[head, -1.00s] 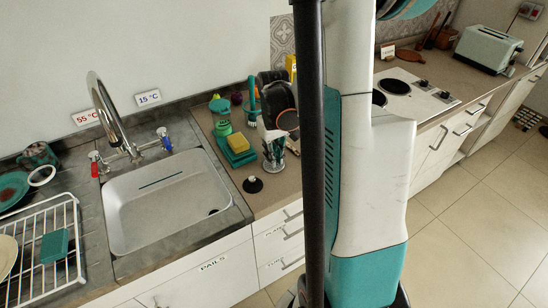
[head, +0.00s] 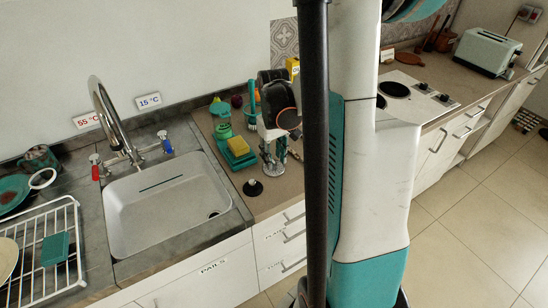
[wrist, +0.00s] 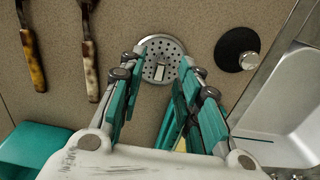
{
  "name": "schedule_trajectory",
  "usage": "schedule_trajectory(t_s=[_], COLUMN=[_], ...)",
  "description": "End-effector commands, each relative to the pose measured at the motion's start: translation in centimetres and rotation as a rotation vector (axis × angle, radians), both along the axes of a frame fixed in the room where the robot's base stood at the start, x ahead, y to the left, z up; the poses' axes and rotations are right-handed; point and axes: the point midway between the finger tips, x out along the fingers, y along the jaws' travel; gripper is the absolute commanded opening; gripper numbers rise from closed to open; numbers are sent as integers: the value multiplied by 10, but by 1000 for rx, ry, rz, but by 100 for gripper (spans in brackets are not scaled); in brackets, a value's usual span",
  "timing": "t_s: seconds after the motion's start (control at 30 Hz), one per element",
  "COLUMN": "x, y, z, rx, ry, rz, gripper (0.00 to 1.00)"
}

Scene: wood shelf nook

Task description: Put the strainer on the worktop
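The strainer (wrist: 172,45), a round metal disc with holes and a small upright tab, appears to lie flat on the brown worktop (wrist: 200,18). It also shows in the head view (head: 273,169), below my gripper (head: 275,152). In the wrist view my gripper (wrist: 163,62) is open, with its two teal-padded fingers apart on either side of the strainer's near part and tab. I see no finger pressing on the tab. The fingers hide little of the disc.
A black plug (wrist: 238,50) sits beside the strainer, near the sink (wrist: 290,110). Two brown-handled utensils (wrist: 33,62) lie on the other side. A teal holder with a yellow sponge (head: 238,145) stands left of my gripper in the head view. The dish rack (head: 70,270) is far left.

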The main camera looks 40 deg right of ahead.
Motion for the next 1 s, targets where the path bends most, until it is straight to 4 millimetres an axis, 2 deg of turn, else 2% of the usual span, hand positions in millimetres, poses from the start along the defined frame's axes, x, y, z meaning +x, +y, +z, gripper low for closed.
schedule_trajectory(t_s=[0.03,0.3,0.5,0.7,1.0], x=[-1,0,0,0,0], y=[1,1,1,1,1], z=[12,69,97,107,107], rx=[0,0,0,0,0], ry=[0,0,0,0,0], rz=[0,0,0,0,0], gripper=[31,31,31,31,31])
